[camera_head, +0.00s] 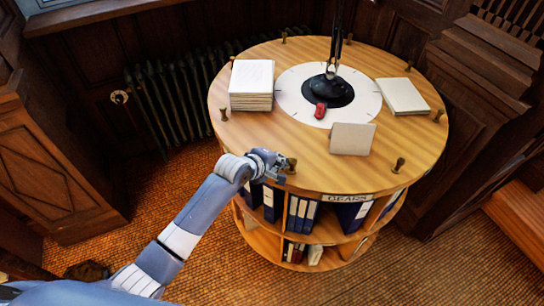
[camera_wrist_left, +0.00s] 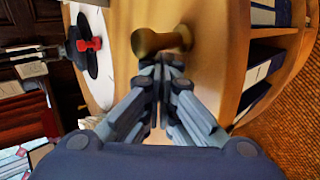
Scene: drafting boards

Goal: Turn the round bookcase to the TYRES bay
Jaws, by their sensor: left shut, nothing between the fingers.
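The round wooden bookcase (camera_head: 313,178) stands in the middle of the head view, with brass knobs around the edge of its top. The bay at its front right bears the label GEARS (camera_head: 348,198). I see no TYRES label. My left gripper (camera_head: 284,169) is at the front left rim, beside a brass knob (camera_head: 292,164). In the left wrist view the shut fingertips (camera_wrist_left: 162,62) are empty, right by the knob (camera_wrist_left: 162,40); I cannot tell if they touch it. My right gripper is not in view.
On the top are a paper stack (camera_head: 252,84), a black lamp base (camera_head: 328,91), a red object (camera_head: 320,110), a blank card (camera_head: 352,139) and a flat white pad (camera_head: 403,96). A radiator (camera_head: 172,104) stands behind left, dark panelling (camera_head: 478,85) close on the right.

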